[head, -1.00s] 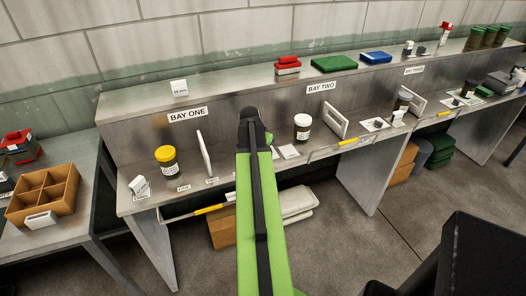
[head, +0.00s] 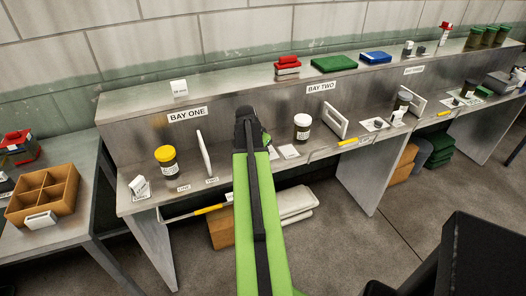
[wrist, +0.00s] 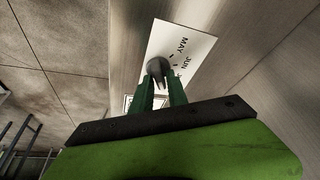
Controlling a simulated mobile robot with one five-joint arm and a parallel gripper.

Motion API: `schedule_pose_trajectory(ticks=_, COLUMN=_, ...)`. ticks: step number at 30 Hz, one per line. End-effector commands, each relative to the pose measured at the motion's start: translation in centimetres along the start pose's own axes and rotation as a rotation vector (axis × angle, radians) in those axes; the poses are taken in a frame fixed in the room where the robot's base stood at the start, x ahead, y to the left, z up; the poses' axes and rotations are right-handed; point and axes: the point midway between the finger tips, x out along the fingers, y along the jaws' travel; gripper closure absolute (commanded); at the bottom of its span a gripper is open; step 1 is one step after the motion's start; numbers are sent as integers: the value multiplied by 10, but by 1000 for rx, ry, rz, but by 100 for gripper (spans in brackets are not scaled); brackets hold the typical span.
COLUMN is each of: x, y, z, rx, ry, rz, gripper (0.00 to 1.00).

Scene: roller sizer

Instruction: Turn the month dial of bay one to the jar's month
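The bay one jar (head: 167,161), dark with a yellow lid, stands on the bench below the BAY ONE sign (head: 187,115); its label is too small to read. In the wrist view the grey month dial (wrist: 158,67) sits on a white card (wrist: 184,48) printed with MAY, JUN and a partly hidden month. My gripper (wrist: 160,84) has its two green fingers apart, with the dial at their tips; I cannot tell whether they touch it. In the head view my gripper (head: 249,125) reaches over the bench right of the jar, and my arm hides the dial.
A white upright panel (head: 204,153) stands between the jar and my arm. A white-lidded jar (head: 302,127) stands on the right below the BAY TWO sign (head: 321,87). A ledge with red boxes (head: 287,67) runs behind. A brown divided tray (head: 43,194) is on the left table.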

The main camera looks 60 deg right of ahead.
Motion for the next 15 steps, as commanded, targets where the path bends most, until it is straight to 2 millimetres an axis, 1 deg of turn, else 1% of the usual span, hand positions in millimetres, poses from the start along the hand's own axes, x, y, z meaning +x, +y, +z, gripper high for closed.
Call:
schedule_pose_trajectory(ticks=1, x=0, y=0, z=0, rx=0, ry=1, rz=0, gripper=73)
schedule_pose_trajectory(ticks=3, x=0, y=0, z=0, rx=-1, ry=1, rz=0, gripper=66)
schedule_pose_trajectory(ticks=11, x=0, y=0, z=-1, rx=-2, ry=3, rz=-1, gripper=66)
schedule_pose_trajectory(ticks=15, x=-8, y=0, z=-2, rx=-2, ry=3, rz=-1, gripper=66)
